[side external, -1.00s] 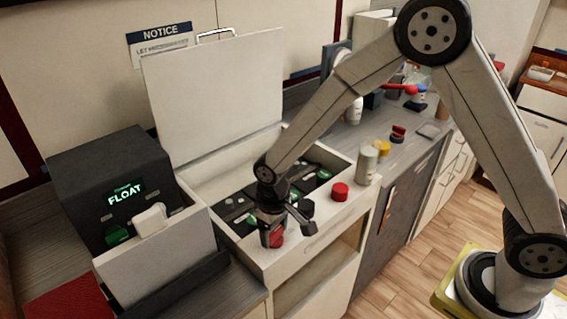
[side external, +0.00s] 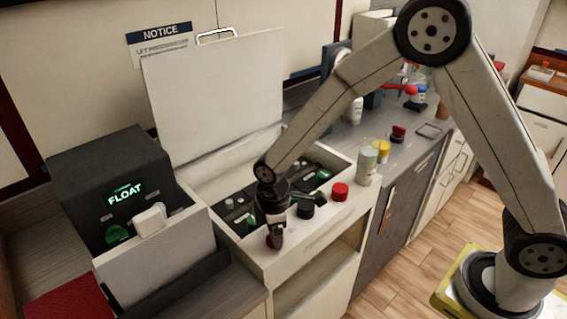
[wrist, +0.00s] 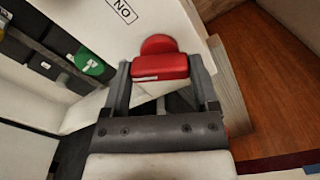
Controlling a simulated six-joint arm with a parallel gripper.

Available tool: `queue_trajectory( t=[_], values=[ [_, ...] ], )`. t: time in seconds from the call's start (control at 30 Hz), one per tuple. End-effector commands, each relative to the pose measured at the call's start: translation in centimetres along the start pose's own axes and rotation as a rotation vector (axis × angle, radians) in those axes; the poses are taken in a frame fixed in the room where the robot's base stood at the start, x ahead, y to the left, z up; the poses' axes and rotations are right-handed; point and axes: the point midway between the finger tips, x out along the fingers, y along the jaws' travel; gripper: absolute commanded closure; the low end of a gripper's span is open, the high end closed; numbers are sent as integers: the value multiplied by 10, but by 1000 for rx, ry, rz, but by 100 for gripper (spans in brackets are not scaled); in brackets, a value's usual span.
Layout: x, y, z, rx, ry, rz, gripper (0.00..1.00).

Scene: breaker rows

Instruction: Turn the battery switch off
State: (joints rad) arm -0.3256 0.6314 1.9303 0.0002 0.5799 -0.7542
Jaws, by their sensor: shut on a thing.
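A red switch knob (wrist: 160,66) sits on the white front ledge of the breaker box. In the wrist view it is between the two grey fingers of my gripper (wrist: 161,82), which are shut on it. I cannot read a name on the knob.
A black knob (side external: 306,211) and another red knob (side external: 340,191) stand farther right on the ledge. Dark breaker rows (side external: 237,207) lie behind, under a raised white lid (side external: 215,95). A grey box (side external: 120,175) displaying FLOAT stands left.

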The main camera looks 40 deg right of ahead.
Motion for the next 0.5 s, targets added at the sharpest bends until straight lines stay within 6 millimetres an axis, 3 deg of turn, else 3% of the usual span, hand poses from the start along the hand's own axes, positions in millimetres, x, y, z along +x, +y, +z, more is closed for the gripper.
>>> queue_trajectory(
  t=[0.5],
  values=[
    [-1, 0, 0, -415, -1, 0, 82]
  ],
)
